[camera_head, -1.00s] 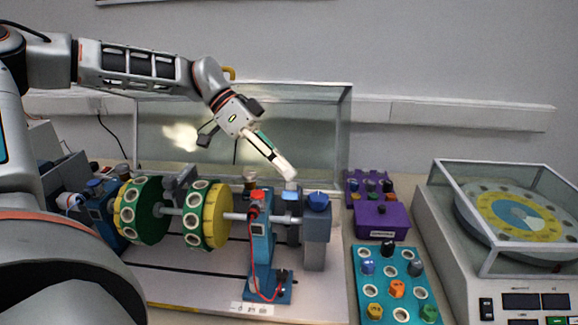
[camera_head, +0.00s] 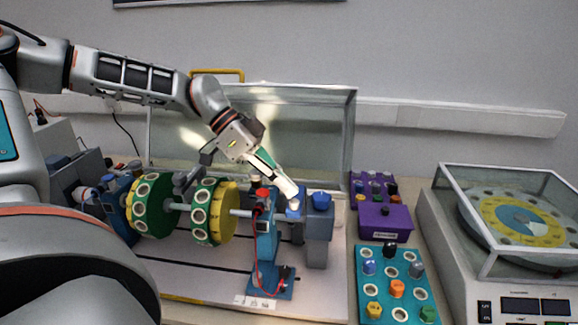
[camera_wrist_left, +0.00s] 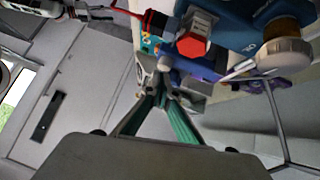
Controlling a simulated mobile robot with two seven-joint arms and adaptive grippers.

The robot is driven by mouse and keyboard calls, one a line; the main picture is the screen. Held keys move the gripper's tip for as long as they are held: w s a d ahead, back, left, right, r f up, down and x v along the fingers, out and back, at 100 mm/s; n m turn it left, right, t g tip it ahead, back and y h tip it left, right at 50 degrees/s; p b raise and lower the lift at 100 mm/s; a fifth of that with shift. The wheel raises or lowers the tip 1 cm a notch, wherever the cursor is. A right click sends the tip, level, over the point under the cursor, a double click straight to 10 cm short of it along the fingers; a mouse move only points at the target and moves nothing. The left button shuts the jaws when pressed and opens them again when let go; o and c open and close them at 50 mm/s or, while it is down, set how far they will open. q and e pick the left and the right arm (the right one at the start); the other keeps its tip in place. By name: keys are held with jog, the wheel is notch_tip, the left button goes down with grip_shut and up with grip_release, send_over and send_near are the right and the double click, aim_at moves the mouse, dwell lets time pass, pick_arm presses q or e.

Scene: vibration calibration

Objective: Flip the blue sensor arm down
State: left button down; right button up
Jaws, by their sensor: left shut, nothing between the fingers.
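The test rig has a blue stand (camera_head: 265,240) with a red knob (camera_head: 262,193), and a grey post (camera_head: 318,235) with a blue knob (camera_head: 321,200). A small blue piece (camera_head: 293,207), apparently the sensor arm, sits between them near the shaft end. My left gripper (camera_head: 291,194) is shut and empty, pointing down right with its tips at this piece. In the left wrist view, the fingertips (camera_wrist_left: 165,75) are beside a blue-violet bar (camera_wrist_left: 195,69) below the red knob (camera_wrist_left: 194,42). I cannot tell whether they touch. My right gripper is not in view.
Green and yellow discs (camera_head: 212,210) sit on the shaft left of the stand. An open clear cover (camera_head: 353,130) stands behind. Right are a purple box (camera_head: 386,222), a teal knob tray (camera_head: 362,300) and a glass-covered turntable machine (camera_head: 440,230).

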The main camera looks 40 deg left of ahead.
pick_arm(q)
jog(key=shift+s+d+f, duration=0.15)
jog(key=shift+s+f, duration=0.15)
jog(key=shift+f, duration=0.25)
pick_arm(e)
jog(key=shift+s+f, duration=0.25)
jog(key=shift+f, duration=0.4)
pick_arm(q)
jog(key=shift+f, duration=0.1)
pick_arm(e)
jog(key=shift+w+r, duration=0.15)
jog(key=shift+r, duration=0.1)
pick_arm(q)
jog(key=s+a+r+p, duration=0.3)
jog(key=a+r, duration=0.3)
jog(key=r, duration=0.5)
jog(key=shift+s+r, duration=0.2)
jog(key=shift+s, duration=0.1)
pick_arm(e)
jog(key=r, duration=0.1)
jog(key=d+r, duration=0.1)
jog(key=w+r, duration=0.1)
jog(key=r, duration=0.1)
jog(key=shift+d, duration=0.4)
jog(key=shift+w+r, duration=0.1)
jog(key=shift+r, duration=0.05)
